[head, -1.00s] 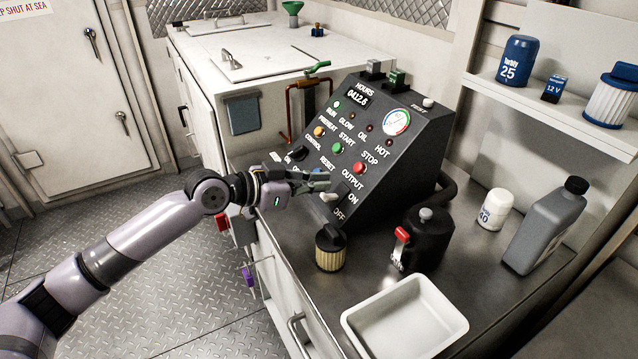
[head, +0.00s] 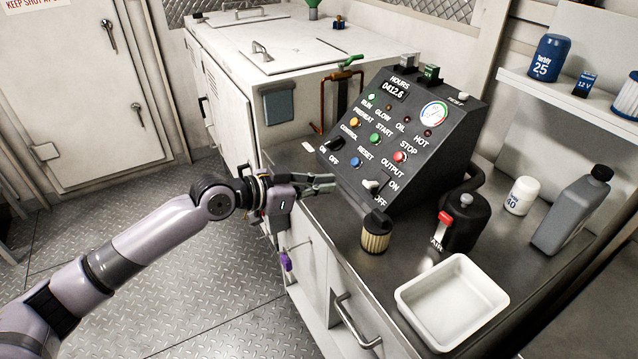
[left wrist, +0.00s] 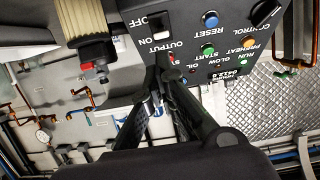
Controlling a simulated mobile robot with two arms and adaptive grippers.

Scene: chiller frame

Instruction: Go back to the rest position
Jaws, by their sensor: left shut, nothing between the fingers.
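My left gripper (head: 330,184) is shut and empty. It hangs over the counter's front edge, just left of the black control panel (head: 410,145) and apart from it in the head view. In the left wrist view its fingers (left wrist: 163,75) come together below the panel face (left wrist: 215,50). The panel carries a white output switch (head: 373,187), a control knob (head: 335,144) and several coloured buttons. A green lamp beside RUN is lit. My right gripper is in neither view.
On the counter (head: 325,215) stand a filter with a black cap (head: 376,235), a black can with a red part (head: 464,222), a white tray (head: 452,300), a white jar (head: 521,195) and a grey bottle (head: 572,210). Diamond-plate floor (head: 120,240) at left is clear.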

